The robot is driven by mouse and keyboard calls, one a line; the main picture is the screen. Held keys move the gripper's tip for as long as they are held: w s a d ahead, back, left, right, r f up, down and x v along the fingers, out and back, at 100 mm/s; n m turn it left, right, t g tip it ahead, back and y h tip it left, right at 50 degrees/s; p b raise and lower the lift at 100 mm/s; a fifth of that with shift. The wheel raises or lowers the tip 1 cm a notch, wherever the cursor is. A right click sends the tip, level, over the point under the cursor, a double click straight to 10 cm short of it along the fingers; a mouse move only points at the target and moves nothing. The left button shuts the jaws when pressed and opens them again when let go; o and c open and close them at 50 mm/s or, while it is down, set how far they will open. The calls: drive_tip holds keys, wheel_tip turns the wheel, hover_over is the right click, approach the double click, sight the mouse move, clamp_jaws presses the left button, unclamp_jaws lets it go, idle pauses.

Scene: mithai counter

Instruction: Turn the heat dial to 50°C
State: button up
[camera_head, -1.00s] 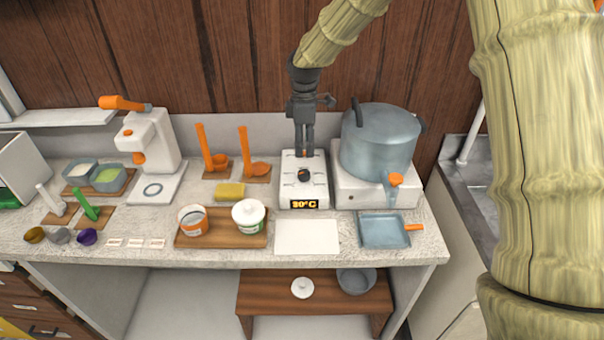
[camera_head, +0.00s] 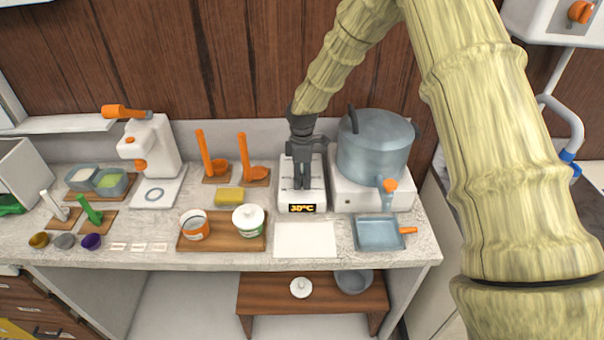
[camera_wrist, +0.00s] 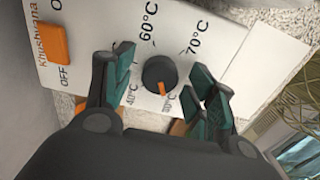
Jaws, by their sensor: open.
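The heat dial (camera_wrist: 160,73) is a round black knob with an orange pointer, on a white panel marked with temperatures. The pointer faces the bottom of the picture, towards a partly readable label. The 60°C and 70°C marks lie above the dial in the wrist view. The white heater (camera_head: 314,196) has an orange-lit display (camera_head: 302,208) that appears to read 30°C. My gripper (camera_wrist: 162,84) is open, with its fingers on either side of the dial; contact cannot be told. In the head view my gripper (camera_head: 303,184) hides the dial.
An orange OFF switch (camera_wrist: 53,43) sits on the same panel. A large grey pot (camera_head: 374,150) with a tap stands right of the heater. A yellow sponge (camera_head: 229,197) and a wooden board (camera_head: 222,244) with two tubs lie left. A white sheet (camera_head: 305,240) lies in front.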

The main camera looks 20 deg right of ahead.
drive_tip(key=shift+f, duration=0.1)
drive_tip(key=c, duration=1.1)
drive_tip(key=shift+o, duration=0.2)
